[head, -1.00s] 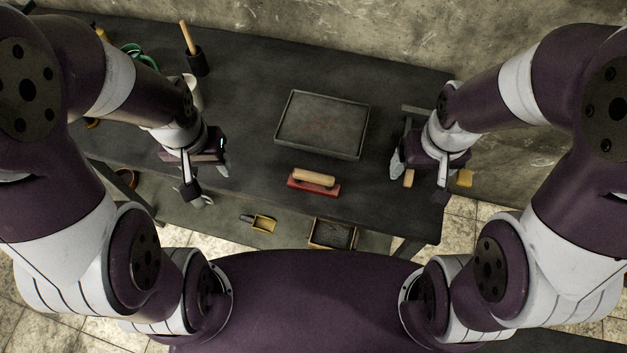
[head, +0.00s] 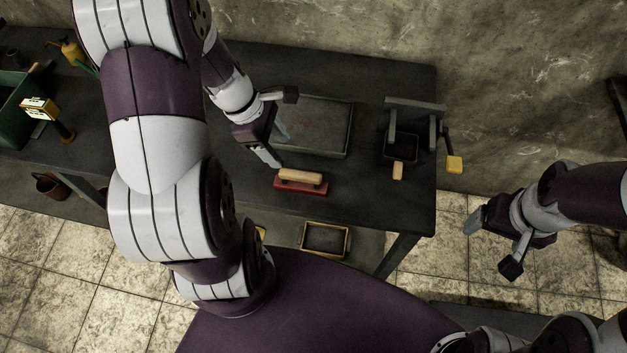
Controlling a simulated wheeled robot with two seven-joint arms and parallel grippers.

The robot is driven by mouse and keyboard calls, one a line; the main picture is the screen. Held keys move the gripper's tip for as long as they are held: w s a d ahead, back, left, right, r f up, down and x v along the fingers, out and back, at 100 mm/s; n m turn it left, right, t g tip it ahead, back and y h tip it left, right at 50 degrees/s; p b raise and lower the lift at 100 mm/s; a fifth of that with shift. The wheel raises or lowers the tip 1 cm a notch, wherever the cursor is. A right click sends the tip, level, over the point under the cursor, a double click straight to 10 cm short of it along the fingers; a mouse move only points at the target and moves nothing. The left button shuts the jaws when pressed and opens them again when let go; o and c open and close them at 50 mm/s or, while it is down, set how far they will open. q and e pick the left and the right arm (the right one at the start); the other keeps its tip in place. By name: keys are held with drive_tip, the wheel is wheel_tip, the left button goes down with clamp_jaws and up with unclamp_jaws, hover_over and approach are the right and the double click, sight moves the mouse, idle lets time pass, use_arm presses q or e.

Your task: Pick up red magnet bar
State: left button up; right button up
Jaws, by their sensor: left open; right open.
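The red magnet bar (head: 300,187), a red block with a pale wooden handle on top, lies near the front edge of the dark table in the head view. My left gripper (head: 275,145) is open and empty, just beyond and left of the bar, near the tray's left front corner. It appears apart from the bar. My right gripper (head: 475,221) is off the table's right side over the floor. It is open and empty, though its fingers are partly hidden by its body.
A shallow grey tray (head: 345,140) sits behind the bar. A dark fixture with a yellow-ended handle (head: 453,164) stands at the table's right end. A yellow-rimmed box (head: 325,239) is below the front edge. A green bin (head: 14,105) is far left.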

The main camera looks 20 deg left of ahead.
sight(301, 173)
use_arm(q)
drive_tip(key=b+x, duration=0.2)
drive_tip(key=x, duration=1)
drive_tip(key=shift+w+a+f, duration=0.15)
drive_tip(key=shift+w+f, duration=0.05)
clamp_jaws()
drive_tip(key=shift+r, duration=0.15)
drive_tip(key=shift+r, duration=0.35)
drive_tip(key=r, duration=0.2)
drive_tip(key=d+r+p, duration=0.1)
drive_tip(key=r, duration=0.1)
drive_tip(key=d+r+p, duration=0.1)
drive_tip(key=d+r, duration=0.5)
drive_tip(key=d, duration=0.4)
drive_tip(key=shift+s+d, duration=0.25)
drive_tip(key=shift+d, duration=0.1)
drive_tip(key=shift+r, duration=0.1)
